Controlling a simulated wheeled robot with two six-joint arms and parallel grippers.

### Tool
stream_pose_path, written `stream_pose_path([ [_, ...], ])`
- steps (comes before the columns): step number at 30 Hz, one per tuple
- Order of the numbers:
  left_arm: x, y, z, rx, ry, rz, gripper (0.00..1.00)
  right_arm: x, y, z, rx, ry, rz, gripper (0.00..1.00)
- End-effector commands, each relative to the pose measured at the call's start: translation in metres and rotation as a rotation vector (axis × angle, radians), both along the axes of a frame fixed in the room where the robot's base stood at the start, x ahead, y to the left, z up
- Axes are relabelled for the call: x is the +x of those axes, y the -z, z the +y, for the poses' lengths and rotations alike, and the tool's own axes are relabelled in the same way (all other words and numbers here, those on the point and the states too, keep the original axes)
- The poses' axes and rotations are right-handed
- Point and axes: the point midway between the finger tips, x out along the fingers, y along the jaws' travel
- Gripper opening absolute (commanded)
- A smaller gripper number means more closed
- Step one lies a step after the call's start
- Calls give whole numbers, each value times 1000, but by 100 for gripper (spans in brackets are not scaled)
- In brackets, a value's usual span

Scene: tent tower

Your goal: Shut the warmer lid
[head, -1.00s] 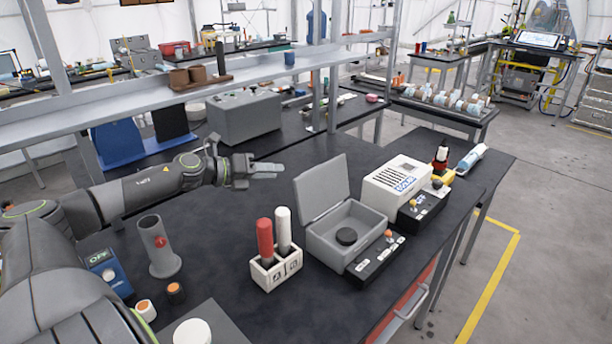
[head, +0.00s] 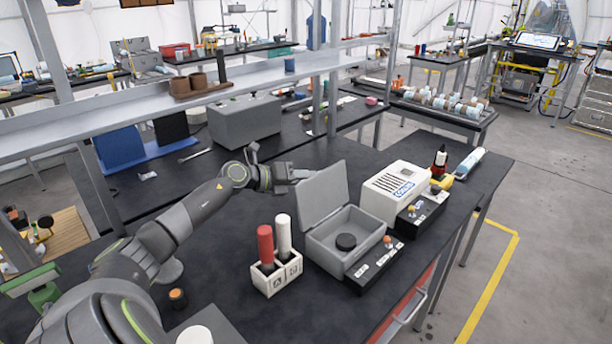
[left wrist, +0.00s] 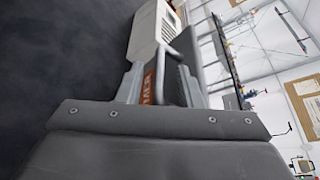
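The warmer (head: 328,258) is an open grey box on the black bench, with a round black puck (head: 346,241) inside. Its grey lid (head: 322,203) stands raised at the back left, leaning away from the box. My left gripper (head: 302,174) is behind and left of the lid, its tips close to the lid's upper edge; I cannot tell whether they touch. In the left wrist view, the two fingers of my gripper (left wrist: 160,85) are apart, with an orange label (left wrist: 148,84) and grey surfaces visible beyond them. My right gripper is not in view.
A white holder (head: 277,274) with a red and a white cylinder stands left of the warmer. A black switch strip (head: 374,267) lies at its right front. A white box (head: 392,187) stands behind right. A shelf (head: 240,84) runs behind my arm.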

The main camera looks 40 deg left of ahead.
Motion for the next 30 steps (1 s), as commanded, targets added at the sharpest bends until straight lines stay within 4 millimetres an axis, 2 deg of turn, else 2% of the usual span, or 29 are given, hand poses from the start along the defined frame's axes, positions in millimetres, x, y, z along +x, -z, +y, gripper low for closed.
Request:
stream_pose_path([
  [4,7,2,-4,-1,0,0,33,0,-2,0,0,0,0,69],
  [13,8,3,-4,1,1,2,33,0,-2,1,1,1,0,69],
  [21,8,3,-4,1,0,1,0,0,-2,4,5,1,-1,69],
  [30,8,3,-4,1,0,1,0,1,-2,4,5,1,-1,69],
])
